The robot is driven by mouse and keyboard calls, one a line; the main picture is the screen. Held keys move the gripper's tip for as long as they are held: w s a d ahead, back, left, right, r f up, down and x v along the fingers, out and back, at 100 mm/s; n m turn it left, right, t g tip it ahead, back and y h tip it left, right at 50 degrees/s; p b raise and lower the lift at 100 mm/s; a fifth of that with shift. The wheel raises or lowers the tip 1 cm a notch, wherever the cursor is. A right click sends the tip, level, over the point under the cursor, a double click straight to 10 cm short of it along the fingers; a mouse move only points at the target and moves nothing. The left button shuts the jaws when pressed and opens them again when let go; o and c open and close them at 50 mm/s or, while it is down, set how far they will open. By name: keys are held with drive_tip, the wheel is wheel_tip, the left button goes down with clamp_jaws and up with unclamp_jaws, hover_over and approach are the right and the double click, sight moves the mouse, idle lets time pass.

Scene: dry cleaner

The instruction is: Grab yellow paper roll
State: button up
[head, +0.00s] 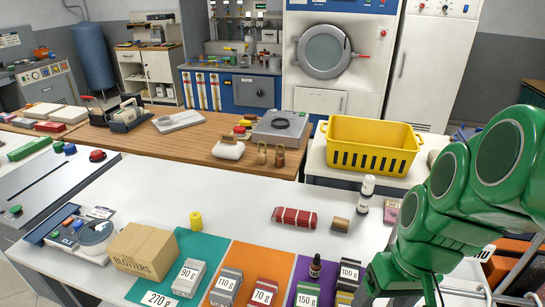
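A small yellow roll (196,220) stands upright on the white table, left of the middle of the head view. It is just behind the teal mat and nothing touches it. My green arm comes in from the right and reaches down to the bottom edge, well to the right of the roll. I cannot make out my gripper's fingers in this view.
A cardboard box marked blotters (147,251) stands left of the roll, towards the front. Small labelled boxes stand on the teal mat (203,245), orange mat (257,258) and purple mat. A red striped bundle (295,218) lies to the right. The white table between is clear.

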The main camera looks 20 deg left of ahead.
drive_tip(key=w+a+n+t+h, duration=0.15)
drive_tip(key=w+n+t, duration=0.35)
drive_tip(key=w, duration=0.9)
drive_tip(key=w+a+n+t+h, duration=0.15)
drive_tip(key=w+n, duration=0.45)
drive_tip(key=w, duration=0.9)
drive_tip(key=w+a+f+n+t, duration=0.2)
drive_tip(key=w+a+n+t, duration=0.3)
drive_tip(key=w+a+n, duration=0.5)
drive_tip(key=n+y, duration=1)
drive_tip(key=n, duration=0.7)
hover_over(199, 223)
drive_tip(key=w+d, duration=0.5)
drive_tip(key=d, duration=0.7)
wheel_tip(199, 223, down, 15)
drive_tip(key=s+a+f+n+g+y, duration=0.1)
drive_tip(key=s+a+f, duration=0.1)
drive_tip(key=s+a+f+n+g, duration=0.1)
drive_tip(key=s+a+f+n, duration=0.1)
drive_tip(key=s+a, duration=0.1)
drive_tip(key=s+a+f+n+g+y, duration=0.1)
drive_tip(key=s+a+f+n+g, duration=0.1)
drive_tip(key=s+a+f, duration=0.1)
drive_tip(key=shift+s+y, duration=0.1)
drive_tip(key=shift+y, duration=0.2)
drive_tip(key=shift+x, duration=3.8)
drive_tip(key=shift+d+f, duration=0.1)
